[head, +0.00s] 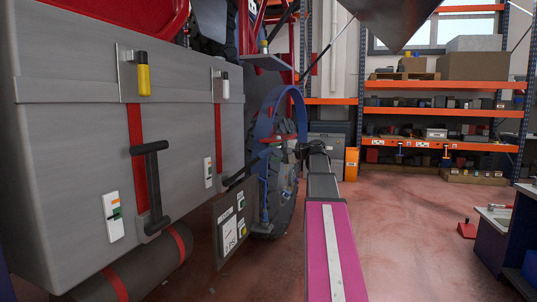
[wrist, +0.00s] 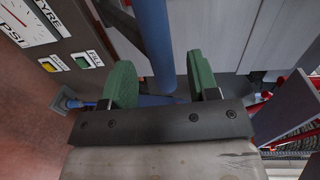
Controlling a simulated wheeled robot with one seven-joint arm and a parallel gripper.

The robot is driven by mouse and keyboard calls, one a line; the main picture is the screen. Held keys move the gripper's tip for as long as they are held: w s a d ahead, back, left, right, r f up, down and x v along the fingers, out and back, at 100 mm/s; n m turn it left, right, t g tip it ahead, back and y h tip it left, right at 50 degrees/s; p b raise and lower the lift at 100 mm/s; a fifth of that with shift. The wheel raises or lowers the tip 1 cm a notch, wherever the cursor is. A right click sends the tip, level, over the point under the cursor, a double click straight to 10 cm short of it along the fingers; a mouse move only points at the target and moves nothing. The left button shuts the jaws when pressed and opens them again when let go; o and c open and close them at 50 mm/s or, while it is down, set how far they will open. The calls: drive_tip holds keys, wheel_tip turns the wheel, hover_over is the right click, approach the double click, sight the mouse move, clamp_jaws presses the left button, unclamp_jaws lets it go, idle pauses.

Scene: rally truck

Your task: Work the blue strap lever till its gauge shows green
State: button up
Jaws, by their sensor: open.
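A blue hoop-like strap (head: 281,92) curves over the dark tyre (head: 285,205) beside the truck. Blue parts run down its near side. My gripper (head: 287,148) is at the tyre, small and partly hidden by my arm in the head view. In the wrist view my gripper (wrist: 162,85) is open, its green fingertips apart. A blue bar (wrist: 153,40) comes down from the top between them, apparently beyond the tips. I cannot tell whether it is the lever or whether it touches. No gauge clearly belonging to the blue strap can be made out.
The grey box (head: 70,130) has red straps, a black lever (head: 153,185) and white indicators (head: 113,217). A tyre PSI panel (head: 231,226) hangs beside the tyre and fills the wrist view's upper left (wrist: 35,25).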

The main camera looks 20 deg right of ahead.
sight(269, 152)
drive_tip(key=shift+x, duration=1.55)
clamp_jaws()
drive_tip(key=shift+w+a+r+h, duration=0.3)
drive_tip(key=shift+r, duration=0.3)
drive_tip(key=w+a+r+g+h, duration=0.2)
drive_tip(key=w+a+r, duration=0.2)
drive_tip(key=a, duration=0.2)
drive_tip(key=w+a+r+g+h, duration=0.2)
drive_tip(key=w+a+r+h, duration=0.1)
drive_tip(key=a, duration=0.4)
drive_tip(key=shift+w+a+r, duration=0.3)
drive_tip(key=shift+w+r, duration=0.25)
drive_tip(key=shift+w, duration=0.8)
